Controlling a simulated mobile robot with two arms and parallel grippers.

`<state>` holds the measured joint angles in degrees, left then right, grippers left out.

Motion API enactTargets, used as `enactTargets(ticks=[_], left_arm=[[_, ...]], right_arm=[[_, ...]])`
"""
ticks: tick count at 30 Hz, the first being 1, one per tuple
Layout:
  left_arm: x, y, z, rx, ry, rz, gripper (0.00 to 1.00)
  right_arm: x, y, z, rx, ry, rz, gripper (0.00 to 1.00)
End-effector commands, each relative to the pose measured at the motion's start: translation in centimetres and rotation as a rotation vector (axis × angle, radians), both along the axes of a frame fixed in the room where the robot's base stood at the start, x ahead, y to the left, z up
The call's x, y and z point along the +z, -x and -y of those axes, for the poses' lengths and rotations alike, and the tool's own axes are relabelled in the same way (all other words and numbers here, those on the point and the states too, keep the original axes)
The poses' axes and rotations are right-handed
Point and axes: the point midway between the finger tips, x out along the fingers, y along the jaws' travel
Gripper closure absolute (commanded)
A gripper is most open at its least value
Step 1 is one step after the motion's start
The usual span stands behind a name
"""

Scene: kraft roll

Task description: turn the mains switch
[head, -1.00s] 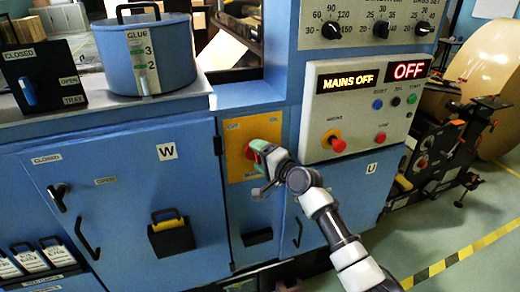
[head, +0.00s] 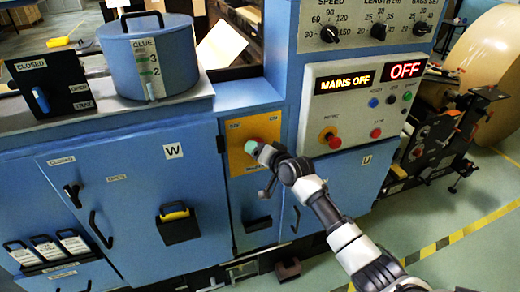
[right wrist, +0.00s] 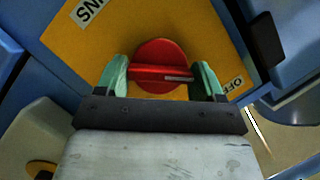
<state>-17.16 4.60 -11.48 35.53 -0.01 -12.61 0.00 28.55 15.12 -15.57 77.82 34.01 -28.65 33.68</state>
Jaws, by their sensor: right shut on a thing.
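The mains switch is a round red knob on a yellow plate (head: 238,162) on the blue machine front. In the right wrist view the knob (right wrist: 160,58) shows a raised red bar with a pale mark at its right end, on the side of the OFF label (right wrist: 238,84). My right gripper (head: 254,148) covers much of the knob in the head view. In the right wrist view its green fingers (right wrist: 161,80) are shut on the bar, one at each end. The lit display (head: 345,82) reads MAINS OFF. My left gripper is out of view.
A control panel (head: 322,110) with dials and buttons is right of the plate. A blue glue pot (head: 150,60) and a black tray-lever box (head: 52,88) stand on the ledge at left.

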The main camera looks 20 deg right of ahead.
Motion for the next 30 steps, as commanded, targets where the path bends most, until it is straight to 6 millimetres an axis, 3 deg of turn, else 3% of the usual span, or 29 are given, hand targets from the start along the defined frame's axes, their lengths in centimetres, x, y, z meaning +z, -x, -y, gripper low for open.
enactTargets(ticks=[13,14,18,30], left_arm=[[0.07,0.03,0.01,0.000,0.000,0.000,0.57],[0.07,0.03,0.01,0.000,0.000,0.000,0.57],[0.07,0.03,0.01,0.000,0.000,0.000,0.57],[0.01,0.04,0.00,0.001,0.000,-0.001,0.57]], right_arm=[[-0.32,0.08,-0.02,0.002,0.016,-0.004,0.55],[-0.32,0.08,-0.02,0.002,0.015,-0.005,0.27],[-0.23,0.06,0.00,0.001,0.014,-0.004,0.06],[0.08,0.75,0.27,0.001,0.011,0.000,0.06]])
